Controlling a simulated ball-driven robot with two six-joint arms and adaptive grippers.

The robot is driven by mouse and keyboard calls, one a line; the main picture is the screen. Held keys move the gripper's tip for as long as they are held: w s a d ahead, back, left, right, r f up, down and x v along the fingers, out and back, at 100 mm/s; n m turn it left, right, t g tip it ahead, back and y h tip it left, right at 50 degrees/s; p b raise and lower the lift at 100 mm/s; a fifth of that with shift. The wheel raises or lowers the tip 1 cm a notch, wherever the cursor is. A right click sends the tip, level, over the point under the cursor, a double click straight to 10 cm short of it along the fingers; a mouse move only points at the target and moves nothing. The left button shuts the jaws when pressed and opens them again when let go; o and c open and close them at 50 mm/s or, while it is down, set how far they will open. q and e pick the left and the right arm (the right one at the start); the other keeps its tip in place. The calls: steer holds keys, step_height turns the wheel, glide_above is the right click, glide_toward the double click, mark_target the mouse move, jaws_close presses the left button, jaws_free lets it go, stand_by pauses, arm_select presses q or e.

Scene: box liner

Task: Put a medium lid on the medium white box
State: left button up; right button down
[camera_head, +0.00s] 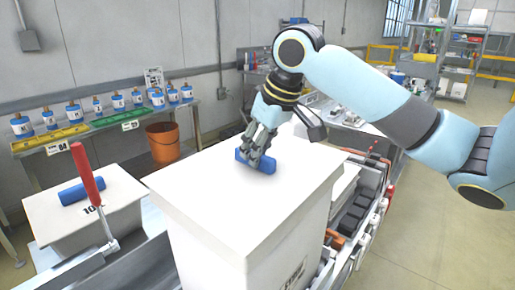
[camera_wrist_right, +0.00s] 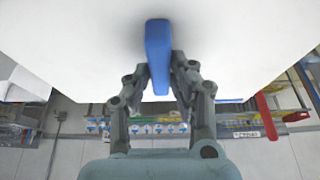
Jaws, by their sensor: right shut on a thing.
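A white lid (camera_head: 225,205) with a blue handle (camera_head: 243,155) lies level over a tall white box (camera_head: 285,265) in the middle of the head view. Its edges overhang the box. I cannot tell whether it is fully seated. My right gripper (camera_head: 262,148) is shut on the blue handle from above. In the right wrist view, the handle (camera_wrist_right: 157,50) lies between the fingers of the gripper (camera_wrist_right: 160,78), against the white lid (camera_wrist_right: 80,40). The box is hidden there. My left gripper is not in view.
A smaller white box with a lid (camera_head: 115,180) and blue handle (camera_head: 82,190) stands at the left. A red lever (camera_head: 87,175) rises beside it. Several dark bins (camera_head: 355,215) lie right of the tall box. An orange bucket (camera_head: 163,142) and a bench of bottles (camera_head: 98,125) stand behind.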

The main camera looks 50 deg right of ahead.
steer(key=c, duration=0.6)
jaws_free()
steer(key=shift+r, duration=0.1)
step_height(320, 180, up, 3)
steer(key=shift+f+p, duration=0.2)
steer(key=shift+p, duration=1)
steer(key=shift+r, duration=3.1)
steer(key=shift+s+f, duration=0.1)
